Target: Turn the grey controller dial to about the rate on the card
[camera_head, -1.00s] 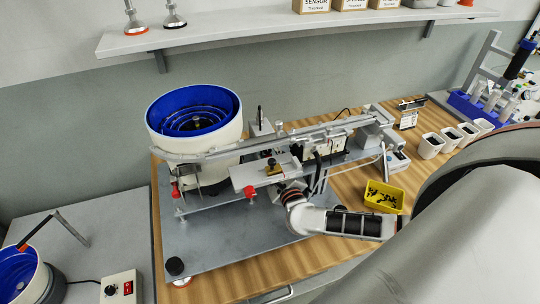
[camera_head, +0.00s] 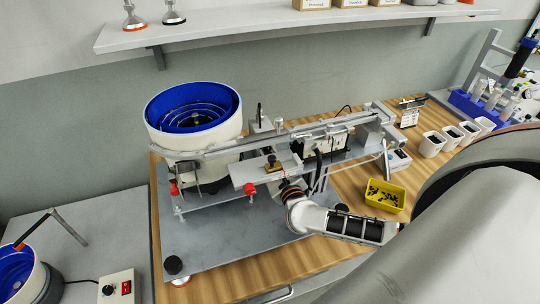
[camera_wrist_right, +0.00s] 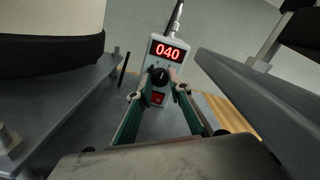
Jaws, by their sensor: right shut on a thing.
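The controller (camera_wrist_right: 168,53) is a pale grey box in the right wrist view, with a red lit display (camera_wrist_right: 168,52) reading 040. Its black dial (camera_wrist_right: 158,75) is below the display, and a red switch (camera_wrist_right: 157,99) sits lower. My right gripper (camera_wrist_right: 161,83) is shut on the dial, one green-sided finger at each side. In the head view my right wrist reaches under the feeder rail; the fingertips and the held dial are hidden there. A small white card (camera_head: 409,118) stands at the back right, too small to read. My left gripper is not in view.
A blue-lined bowl feeder (camera_head: 194,112) and a long metal rail (camera_head: 290,135) stand close above my right wrist. A yellow bin (camera_head: 385,195) of dark parts is on the wooden bench. Another controller (camera_head: 118,286) sits at the front left.

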